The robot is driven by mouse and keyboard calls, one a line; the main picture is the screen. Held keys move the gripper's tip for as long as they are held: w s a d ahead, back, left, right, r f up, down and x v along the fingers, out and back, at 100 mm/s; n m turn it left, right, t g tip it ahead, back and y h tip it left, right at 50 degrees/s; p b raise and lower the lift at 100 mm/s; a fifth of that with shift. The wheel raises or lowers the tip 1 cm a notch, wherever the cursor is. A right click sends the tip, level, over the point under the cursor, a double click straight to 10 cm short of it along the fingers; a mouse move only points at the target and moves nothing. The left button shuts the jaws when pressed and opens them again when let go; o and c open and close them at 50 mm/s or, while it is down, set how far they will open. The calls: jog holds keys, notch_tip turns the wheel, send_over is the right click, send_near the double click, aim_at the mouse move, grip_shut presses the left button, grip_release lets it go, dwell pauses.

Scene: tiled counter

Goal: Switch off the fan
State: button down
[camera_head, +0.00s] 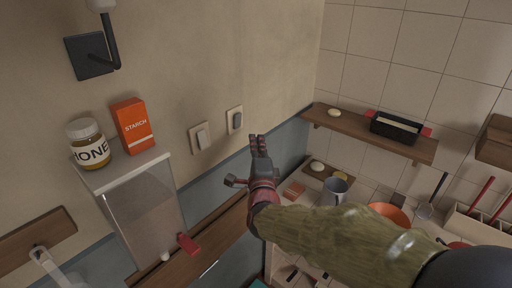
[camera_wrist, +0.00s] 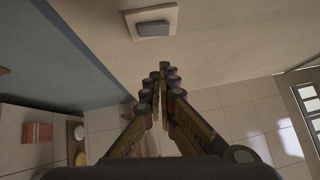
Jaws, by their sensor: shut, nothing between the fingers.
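Two wall switches are on the beige wall in the head view: a left switch (camera_head: 200,137) and a right switch (camera_head: 236,120). Each has a grey rocker on a pale plate. No fan is in view. My gripper (camera_head: 257,140) is shut and empty, with its fingers pointing up, just right of and below the right switch in the picture. In the wrist view, my gripper (camera_wrist: 164,72) has its fingers together, and one switch (camera_wrist: 152,25) shows beyond the tips with a visible gap. I cannot tell which of the two it is.
A clear dispenser (camera_head: 130,205) with a honey jar (camera_head: 90,147) and an orange starch box (camera_head: 133,126) on top stands left. A black wall bracket (camera_head: 90,56) is above. A wooden shelf (camera_head: 345,126) is right.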

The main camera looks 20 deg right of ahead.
aim_at(237, 121)
jog(key=w+a+r, duration=0.1)
jog(key=w, duration=0.7)
jog(key=shift+w, duration=0.25)
jog(key=shift+a+r, duration=0.1)
jog(key=shift+r, duration=0.1)
jog(key=shift+w+a+r+n+g+p, duration=0.15)
jog(key=shift+w+n+g+p, duration=0.15)
jog(key=shift+n+g+p, duration=0.25)
